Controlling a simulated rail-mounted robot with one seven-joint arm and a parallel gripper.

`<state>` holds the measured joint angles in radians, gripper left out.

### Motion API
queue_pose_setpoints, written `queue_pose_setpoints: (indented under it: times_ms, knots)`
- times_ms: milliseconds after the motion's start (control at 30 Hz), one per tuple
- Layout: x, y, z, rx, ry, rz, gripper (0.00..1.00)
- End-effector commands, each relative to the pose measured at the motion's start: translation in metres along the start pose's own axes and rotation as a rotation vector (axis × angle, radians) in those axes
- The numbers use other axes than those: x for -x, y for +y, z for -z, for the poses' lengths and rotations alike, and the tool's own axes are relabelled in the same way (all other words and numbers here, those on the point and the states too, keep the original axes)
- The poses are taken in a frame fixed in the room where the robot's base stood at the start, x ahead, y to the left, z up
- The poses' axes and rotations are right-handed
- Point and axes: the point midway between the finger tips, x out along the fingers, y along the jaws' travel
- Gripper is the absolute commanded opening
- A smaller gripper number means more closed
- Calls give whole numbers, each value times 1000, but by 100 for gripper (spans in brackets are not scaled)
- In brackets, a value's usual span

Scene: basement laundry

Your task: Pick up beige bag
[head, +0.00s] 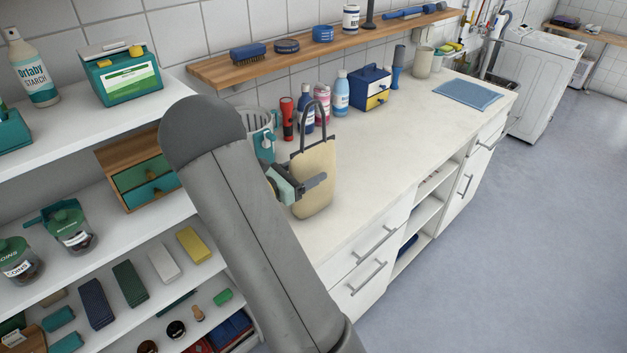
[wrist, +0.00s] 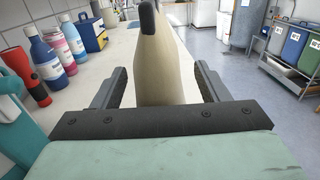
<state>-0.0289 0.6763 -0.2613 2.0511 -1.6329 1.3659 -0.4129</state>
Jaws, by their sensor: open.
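The beige bag (head: 316,178) stands upright on the white counter, with a dark handle looped above it. In the wrist view the bag (wrist: 160,68) rises between the two fingers, with a gap visible on each side. My gripper (head: 314,181) is open at the bag's near face, about mid-height. In the wrist view my gripper (wrist: 161,88) has its dark fingers spread on either side of the bag. The bag's lower part is hidden in the wrist view by the gripper body.
A red flashlight (head: 288,119) and several bottles (head: 341,94) stand behind the bag. A blue and yellow drawer box (head: 371,88) is farther along. A wooden shelf (head: 300,58) runs above the counter (head: 415,125). The counter right of the bag is clear up to a blue mat (head: 467,95).

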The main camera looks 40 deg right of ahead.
Motion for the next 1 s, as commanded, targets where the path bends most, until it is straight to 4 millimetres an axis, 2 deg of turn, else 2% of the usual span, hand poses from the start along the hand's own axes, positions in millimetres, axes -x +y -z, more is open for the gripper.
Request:
queue_pose_setpoints:
  times_ms: [100, 133, 300, 367, 633, 767, 933, 1000]
  knots:
    - [0, 0, 0, 0, 0, 0, 68]
    - [0, 0, 0, 0, 0, 0, 62]
    - [1, 0, 0, 0, 0, 0, 15]
    - [1, 0, 0, 0, 0, 0, 0]
    - [1, 0, -2, -1, -1, 0, 0]
    - [1, 0, -9, -3, -1, 0, 0]
    - [3, 0, -35, -7, 0, -2, 0]
    - [16, -5, -48, -8, 2, -5, 0]
